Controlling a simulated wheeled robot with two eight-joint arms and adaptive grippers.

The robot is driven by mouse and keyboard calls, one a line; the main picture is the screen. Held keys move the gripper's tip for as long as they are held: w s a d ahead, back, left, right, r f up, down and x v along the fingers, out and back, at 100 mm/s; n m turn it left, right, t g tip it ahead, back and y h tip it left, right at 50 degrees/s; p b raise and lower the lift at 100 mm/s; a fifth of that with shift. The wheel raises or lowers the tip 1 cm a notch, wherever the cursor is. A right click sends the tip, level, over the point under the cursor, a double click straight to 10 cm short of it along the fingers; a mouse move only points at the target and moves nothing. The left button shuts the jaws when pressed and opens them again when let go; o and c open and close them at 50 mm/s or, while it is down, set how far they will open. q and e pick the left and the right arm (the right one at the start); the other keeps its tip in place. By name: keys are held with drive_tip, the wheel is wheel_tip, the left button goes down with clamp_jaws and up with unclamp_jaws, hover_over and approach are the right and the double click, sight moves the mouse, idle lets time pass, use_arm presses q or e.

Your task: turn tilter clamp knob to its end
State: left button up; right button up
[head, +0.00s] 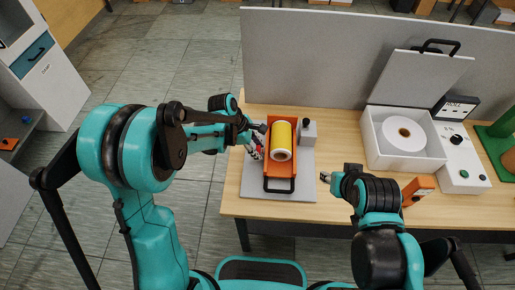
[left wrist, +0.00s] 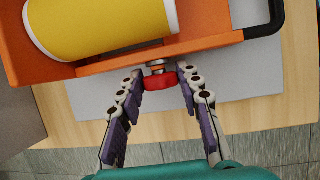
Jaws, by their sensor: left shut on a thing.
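The tilter is an orange tray (head: 273,172) with a black handle at its front, on a grey base plate (head: 245,185) on the table. A yellow roll with a white rim (head: 280,140) lies in the tray. In the left wrist view the red clamp knob (left wrist: 160,81) sits on a short metal shaft at the tray's side. My left gripper (left wrist: 159,84) is shut on the knob, with a finger on each side of it.
A grey block (head: 308,130) stands right of the tray. A white open box (head: 372,140) holds a white roll (head: 403,133). A control box (head: 463,160) and an orange item (head: 418,190) are on the right. A grey partition (head: 310,50) closes the back.

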use_arm(q)
drive_tip(key=t+b, duration=0.1)
drive_tip(key=t, duration=0.2)
drive_tip(key=shift+s+f+m+b, duration=0.2)
drive_tip(key=shift+s+m+b, duration=0.15)
drive_tip(key=shift+m+b, duration=0.05)
drive_tip(key=shift+s+t+b, duration=0.1)
drive_tip(key=shift+t+b, duration=1)
drive_tip(key=shift+t, duration=0.3)
drive_tip(key=shift+m, duration=0.3)
drive_tip(key=o, duration=1.2)
drive_tip(key=shift+c, duration=0.2)
drive_tip(key=v, duration=1.2)
drive_tip(key=shift+s+a+f, duration=0.1)
drive_tip(key=shift+a, duration=0.05)
